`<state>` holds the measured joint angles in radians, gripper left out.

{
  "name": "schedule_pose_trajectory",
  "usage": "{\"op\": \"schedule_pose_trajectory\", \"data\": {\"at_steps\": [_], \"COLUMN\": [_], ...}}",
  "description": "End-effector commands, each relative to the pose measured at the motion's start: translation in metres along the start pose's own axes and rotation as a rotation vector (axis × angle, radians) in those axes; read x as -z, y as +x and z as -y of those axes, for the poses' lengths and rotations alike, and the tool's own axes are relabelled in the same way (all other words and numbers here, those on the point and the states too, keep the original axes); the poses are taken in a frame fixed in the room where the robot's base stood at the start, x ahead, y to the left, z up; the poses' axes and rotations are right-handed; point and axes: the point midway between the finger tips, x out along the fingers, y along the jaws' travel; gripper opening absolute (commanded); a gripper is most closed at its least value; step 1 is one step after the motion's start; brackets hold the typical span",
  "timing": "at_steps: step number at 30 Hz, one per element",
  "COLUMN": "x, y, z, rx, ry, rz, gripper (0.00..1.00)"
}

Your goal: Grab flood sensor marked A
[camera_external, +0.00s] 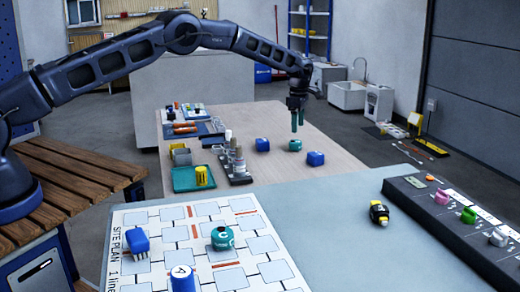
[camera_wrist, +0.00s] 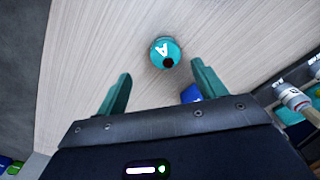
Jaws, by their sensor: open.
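A teal round sensor (camera_wrist: 160,47) marked with a white A and a dark spot lies on the wooden table in the wrist view. It also shows in the external view (camera_external: 295,145), just below my gripper (camera_external: 297,127). My gripper is open, pointing down and empty. In the wrist view its two teal fingers (camera_wrist: 161,68) are apart, with the sensor beyond and between their tips, not touched. A blue piece also marked A (camera_external: 183,279) stands on the site plan, and a teal round piece marked C (camera_external: 222,239) is there too.
Two blue blocks (camera_external: 262,145) (camera_external: 315,158) flank the teal sensor closely. A teal tray (camera_external: 182,186) and several bottles (camera_external: 238,160) stand to the left. The wooden table (camera_external: 335,140) is clear to the right. A yellow-black item (camera_external: 379,212) lies on the grey table.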

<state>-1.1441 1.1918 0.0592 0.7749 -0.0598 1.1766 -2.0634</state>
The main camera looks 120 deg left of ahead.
Motion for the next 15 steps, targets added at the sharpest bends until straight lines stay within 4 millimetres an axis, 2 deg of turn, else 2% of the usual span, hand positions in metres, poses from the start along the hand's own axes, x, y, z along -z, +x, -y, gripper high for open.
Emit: {"op": "schedule_pose_trajectory", "data": {"at_steps": [3,11,15], "x": [0.000,0.000,0.001], "y": [0.018,0.034,0.051], "z": [0.000,0.003,0.007], "rx": [0.000,0.001,0.003], "ry": [0.001,0.001,0.001], "rz": [0.000,0.000,-0.001], "gripper": [0.70,0.70,0.70]}}
